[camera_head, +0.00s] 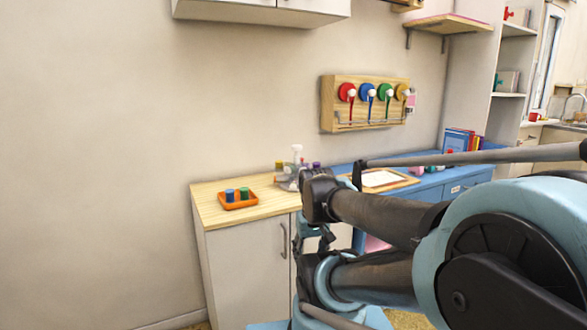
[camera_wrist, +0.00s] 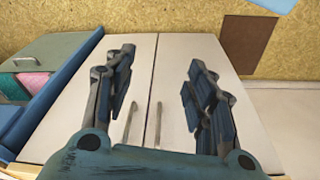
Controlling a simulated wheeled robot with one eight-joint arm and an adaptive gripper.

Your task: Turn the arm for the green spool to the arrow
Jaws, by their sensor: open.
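The green spool (camera_head: 383,88) is third from the left on a wooden wall rack (camera_head: 328,105). Its arm (camera_head: 388,106) hangs down from a pale knob on the spool's front. An arrow is too small to make out. My gripper (camera_wrist: 160,88) is open and empty in the wrist view, its two dark fingers wide apart in front of white cabinet doors (camera_wrist: 180,60). It is away from the rack, which the wrist view does not show. In the head view my arm hides part of the counter and cabinets.
Red (camera_head: 345,89), blue (camera_head: 366,90) and yellow (camera_head: 400,90) spools sit beside the green one. Below are a wooden counter (camera_head: 215,214) with an orange tray (camera_head: 250,202), bottles (camera_head: 297,158) and a blue desk (camera_head: 430,178). A wall cupboard (camera_head: 262,10) hangs upper left.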

